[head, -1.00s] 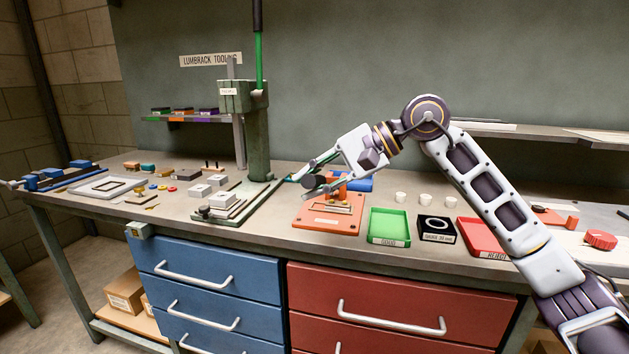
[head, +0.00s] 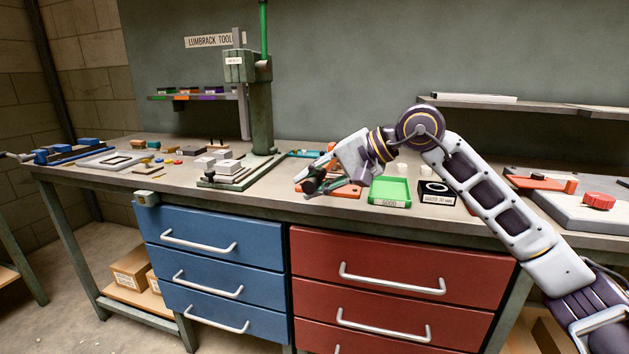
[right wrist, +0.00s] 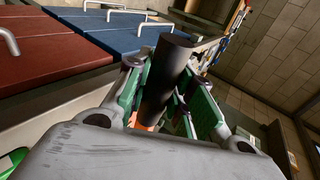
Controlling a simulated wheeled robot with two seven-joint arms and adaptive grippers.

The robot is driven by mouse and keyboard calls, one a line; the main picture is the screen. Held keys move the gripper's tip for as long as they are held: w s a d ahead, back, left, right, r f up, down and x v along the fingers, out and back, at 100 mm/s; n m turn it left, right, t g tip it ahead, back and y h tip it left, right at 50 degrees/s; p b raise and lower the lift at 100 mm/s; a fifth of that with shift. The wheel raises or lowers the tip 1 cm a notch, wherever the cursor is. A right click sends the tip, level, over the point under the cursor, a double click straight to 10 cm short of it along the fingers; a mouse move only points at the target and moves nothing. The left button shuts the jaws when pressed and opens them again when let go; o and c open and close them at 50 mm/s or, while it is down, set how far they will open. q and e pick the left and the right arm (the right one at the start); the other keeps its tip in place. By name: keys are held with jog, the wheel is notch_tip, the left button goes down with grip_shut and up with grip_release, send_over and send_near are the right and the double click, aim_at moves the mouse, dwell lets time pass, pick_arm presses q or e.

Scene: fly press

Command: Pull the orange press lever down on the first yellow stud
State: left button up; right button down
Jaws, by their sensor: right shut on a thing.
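My right gripper (head: 309,183) is shut on the dark round handle (right wrist: 165,75) of the orange press lever. In the right wrist view, the handle stands between the green fingers, with a bit of the orange lever (right wrist: 143,126) below it. In the head view, the gripper hangs low over the orange press base (head: 347,192) and hides most of the lever and base. The yellow stud under the press cannot be made out.
A green tray (head: 389,191) and a black box (head: 437,193) stand just right of the press. A tall green fly press (head: 260,110) stands to the left. Blue drawers (head: 215,240) and red drawers (head: 400,270) lie below the bench's front edge.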

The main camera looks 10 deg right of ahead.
jog(key=shift+f+b, duration=0.3)
jog(key=shift+f, duration=0.5)
jog(key=c, duration=1.2)
grip_release()
jog(key=shift+r, duration=0.1)
jog(key=shift+s+d+r, duration=0.1)
jog(key=shift+r, duration=0.05)
jog(key=v, duration=1.1)
jog(key=shift+s+d, duration=0.2)
jog(key=shift+r, duration=0.15)
